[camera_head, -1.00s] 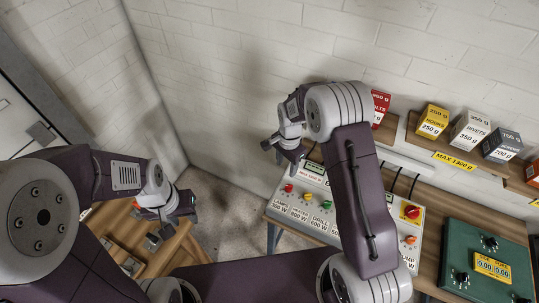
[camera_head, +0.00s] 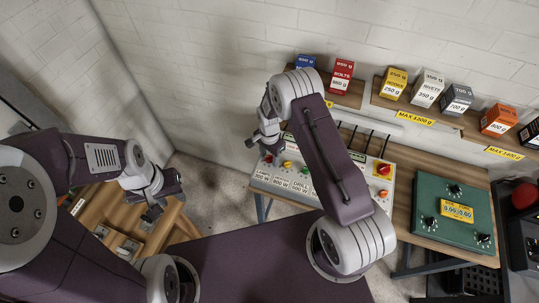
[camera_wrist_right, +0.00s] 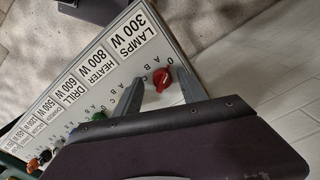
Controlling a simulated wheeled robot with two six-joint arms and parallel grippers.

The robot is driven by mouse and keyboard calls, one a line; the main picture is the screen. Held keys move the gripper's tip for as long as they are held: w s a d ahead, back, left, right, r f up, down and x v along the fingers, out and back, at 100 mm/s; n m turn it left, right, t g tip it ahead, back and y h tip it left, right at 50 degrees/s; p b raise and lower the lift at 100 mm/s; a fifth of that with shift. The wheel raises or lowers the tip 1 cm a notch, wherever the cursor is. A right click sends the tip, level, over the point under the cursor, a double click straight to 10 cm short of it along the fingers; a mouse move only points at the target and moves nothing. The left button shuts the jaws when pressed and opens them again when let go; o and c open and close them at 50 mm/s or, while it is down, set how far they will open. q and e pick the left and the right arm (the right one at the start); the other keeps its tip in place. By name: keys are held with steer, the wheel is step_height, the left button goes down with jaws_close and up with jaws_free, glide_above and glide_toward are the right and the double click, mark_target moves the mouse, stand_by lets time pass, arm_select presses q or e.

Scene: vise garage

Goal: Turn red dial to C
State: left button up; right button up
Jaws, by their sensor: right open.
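The red dial (camera_wrist_right: 162,79) sits at the end of the light control panel (camera_wrist_right: 185,52), under the label LAMPS 300 W, with small letters beside it. I cannot read clearly which letter it points to. In the right wrist view my right gripper (camera_wrist_right: 160,88) is open, with one finger on each side of the dial; contact is not clear. In the head view my right gripper (camera_head: 264,143) hangs at the panel's left end, just above the red dial (camera_head: 268,158). My left gripper (camera_head: 158,205) is over the wooden bench at lower left; its jaw opening is unclear.
Other coloured dials, including a yellow one (camera_head: 287,165), run along the panel. A red switch on yellow (camera_head: 384,169) is at its right end. A green meter box (camera_head: 452,214) stands on the wooden table (camera_head: 405,190). Shelves with weight-labelled boxes (camera_head: 342,76) hang above.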

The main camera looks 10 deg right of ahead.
steer(key=shift+w+f, duration=0.1)
steer(key=shift+w, duration=0.1)
steer(key=shift+w+a, duration=0.1)
steer(key=c, duration=1)
jaws_close()
arm_select(q)
steer(key=shift+w+f, duration=0.1)
steer(key=shift+w, duration=0.2)
